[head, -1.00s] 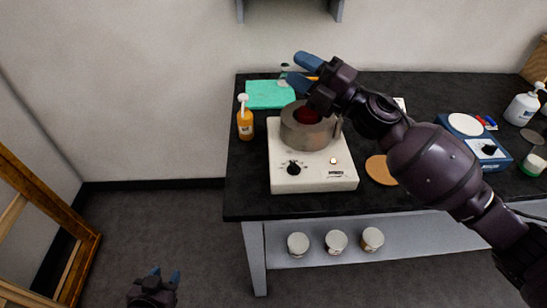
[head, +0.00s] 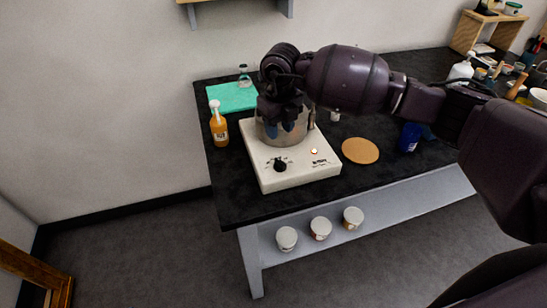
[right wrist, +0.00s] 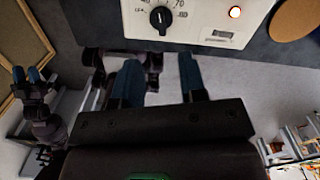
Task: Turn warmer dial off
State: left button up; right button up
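The warmer (head: 292,181) is a cream box on the black bench. Its black dial (head: 280,165) is on the front left of the top and also shows at the top of the right wrist view (right wrist: 160,18). A metal pot (head: 268,132) sits on the warmer, partly hidden. My left gripper (right wrist: 27,76) shows only in the right wrist view, fingers apart, away from the bench.
An orange bottle (head: 219,127) stands left of the warmer, near a green mat (head: 231,97). A cork disc (head: 360,150) lies to the right. Several lidded jars stand on the lower shelf (head: 388,207). The bench front edge is close to the warmer.

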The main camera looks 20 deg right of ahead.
aim_at(279, 159)
notch_tip(279, 159, down, 11)
jog(key=shift+s+r+p, duration=0.1)
jog(key=shift+p, duration=0.25)
dwell(0.4)
grip_shut()
